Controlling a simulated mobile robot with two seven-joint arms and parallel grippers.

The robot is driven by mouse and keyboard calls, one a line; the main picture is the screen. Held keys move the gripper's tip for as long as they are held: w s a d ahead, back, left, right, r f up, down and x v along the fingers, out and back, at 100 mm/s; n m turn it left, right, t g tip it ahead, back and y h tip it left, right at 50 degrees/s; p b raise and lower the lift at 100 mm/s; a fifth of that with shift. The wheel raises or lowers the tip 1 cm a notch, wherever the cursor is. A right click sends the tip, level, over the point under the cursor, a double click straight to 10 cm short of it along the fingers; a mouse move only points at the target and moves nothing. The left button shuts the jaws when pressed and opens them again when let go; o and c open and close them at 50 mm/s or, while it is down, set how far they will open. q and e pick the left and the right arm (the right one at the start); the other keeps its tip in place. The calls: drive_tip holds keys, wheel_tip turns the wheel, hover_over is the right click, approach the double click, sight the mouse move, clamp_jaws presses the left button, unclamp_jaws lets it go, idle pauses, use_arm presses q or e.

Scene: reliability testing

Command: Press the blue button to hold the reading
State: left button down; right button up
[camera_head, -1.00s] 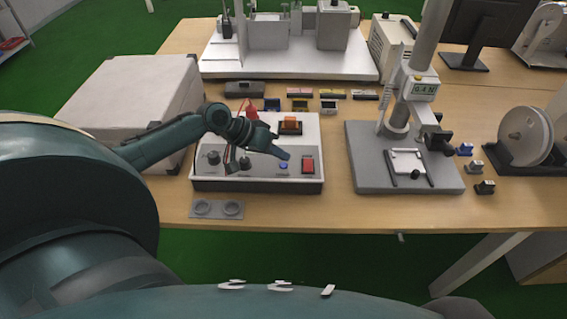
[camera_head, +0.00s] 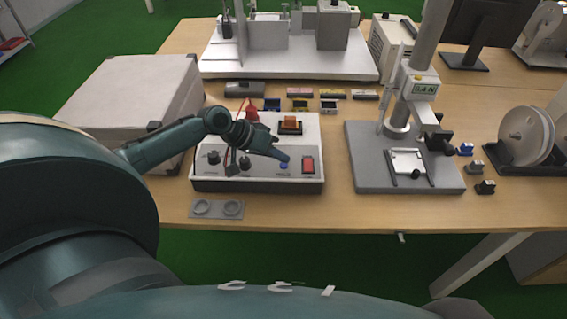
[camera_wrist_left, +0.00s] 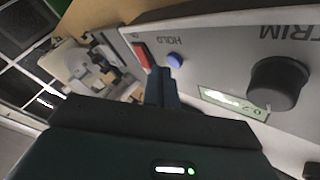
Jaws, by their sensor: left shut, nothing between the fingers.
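The blue button (camera_head: 284,166) is small and round, on the sloped front panel of a white control box (camera_head: 215,178). In the left wrist view the blue button (camera_wrist_left: 175,61) shows beside the printed word HOLD. My left gripper (camera_head: 286,157) is shut and empty, its tips just above the button in the head view. In the left wrist view the closed fingers (camera_wrist_left: 161,88) point toward the panel, close beside the button. I cannot tell whether they touch it. My right gripper is not in view.
A red rocker switch (camera_head: 308,164) sits right of the button. Dark knobs (camera_head: 245,164) are to its left. An orange switch (camera_head: 290,124) is on top of the box. A grey test stand (camera_head: 356,172) stands to the right, a large white box (camera_head: 130,95) to the left.

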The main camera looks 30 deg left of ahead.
use_arm(q)
drive_tip(key=shift+f, duration=0.45)
idle(0.3)
drive_tip(key=shift+r+p, duration=0.75)
drive_tip(key=shift+r, duration=0.15)
wheel_tip(320, 180, up, 4)
drive_tip(key=p, duration=0.4)
wheel_tip(320, 180, up, 2)
drive_tip(key=shift+p, duration=0.6)
